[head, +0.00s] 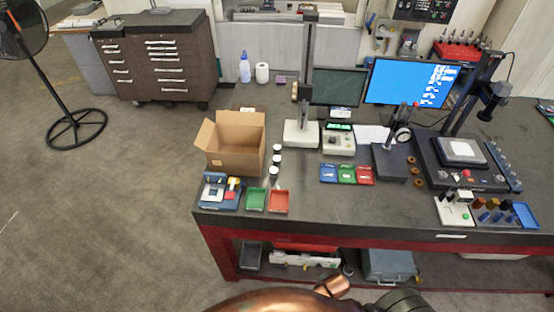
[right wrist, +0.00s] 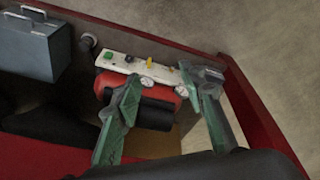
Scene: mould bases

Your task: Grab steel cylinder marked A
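Several small upright cylinders with pale tops stand in a short row on the dark workbench, just right of the cardboard box, in the head view; the middle one (head: 277,160) is a sample. Their letters are too small to read, so I cannot tell which is marked A. My right gripper (right wrist: 165,76) shows in the right wrist view with its two green fingers apart and nothing clearly between them. It faces the items on the lower shelf, away from the cylinders. My left gripper is not in view.
The open cardboard box (head: 233,145) stands left of the cylinders. Green (head: 256,199) and red (head: 279,201) trays lie nearer the front edge. A gauge stand (head: 391,162) is to the right. Below, the shelf holds a white strip (right wrist: 133,66) and a grey toolbox (right wrist: 38,50).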

